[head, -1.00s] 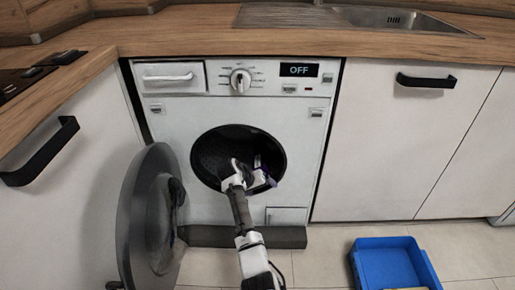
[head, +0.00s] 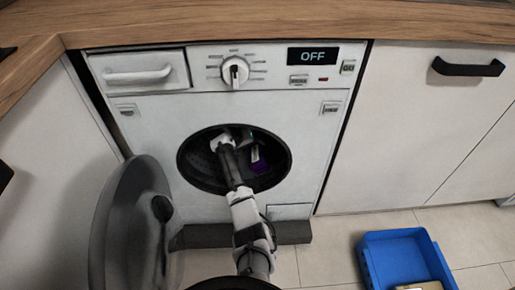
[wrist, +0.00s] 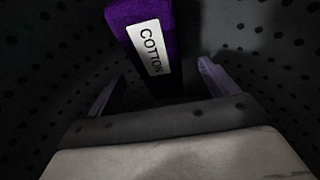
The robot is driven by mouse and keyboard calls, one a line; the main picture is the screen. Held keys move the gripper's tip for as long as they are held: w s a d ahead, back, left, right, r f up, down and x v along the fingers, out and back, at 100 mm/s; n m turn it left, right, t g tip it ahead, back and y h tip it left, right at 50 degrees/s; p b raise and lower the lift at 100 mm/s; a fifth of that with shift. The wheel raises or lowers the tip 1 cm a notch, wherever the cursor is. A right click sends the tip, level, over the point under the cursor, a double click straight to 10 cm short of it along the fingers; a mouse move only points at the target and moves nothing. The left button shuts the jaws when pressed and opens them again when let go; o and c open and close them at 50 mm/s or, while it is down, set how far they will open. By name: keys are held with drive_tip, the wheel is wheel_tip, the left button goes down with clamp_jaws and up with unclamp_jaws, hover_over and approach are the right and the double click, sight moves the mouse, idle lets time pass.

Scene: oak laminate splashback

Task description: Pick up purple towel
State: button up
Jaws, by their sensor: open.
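The purple towel (head: 258,164) is inside the washing machine drum (head: 200,160), towards the right of the opening. In the wrist view the towel (wrist: 122,14) is at the top centre, with a white label reading "COTTON" facing me. My gripper (head: 243,143) is inside the drum beside the towel, its fingers partly hidden. In the wrist view my gripper (wrist: 160,74) is open, one finger on each side, with the lower part of the towel showing between them. I cannot tell whether the fingers touch it.
The washing machine (head: 150,186) has its round door (head: 125,225) swung open to the left. Its display (head: 313,55) reads "OFF". The perforated drum wall (wrist: 255,40) surrounds my gripper closely. A blue crate (head: 372,250) stands on the floor at the right. Floor between the machine and crate is clear.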

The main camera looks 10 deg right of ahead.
sight(255, 148)
drive_tip(key=b+x, duration=0.2)
drive_tip(key=x, duration=0.4)
drive_tip(key=shift+d+r, duration=0.1)
drive_tip(key=shift+r, duration=0.05)
drive_tip(key=shift+w, duration=0.1)
drive_tip(key=c, duration=1.2)
drive_tip(key=shift+r, duration=0.1)
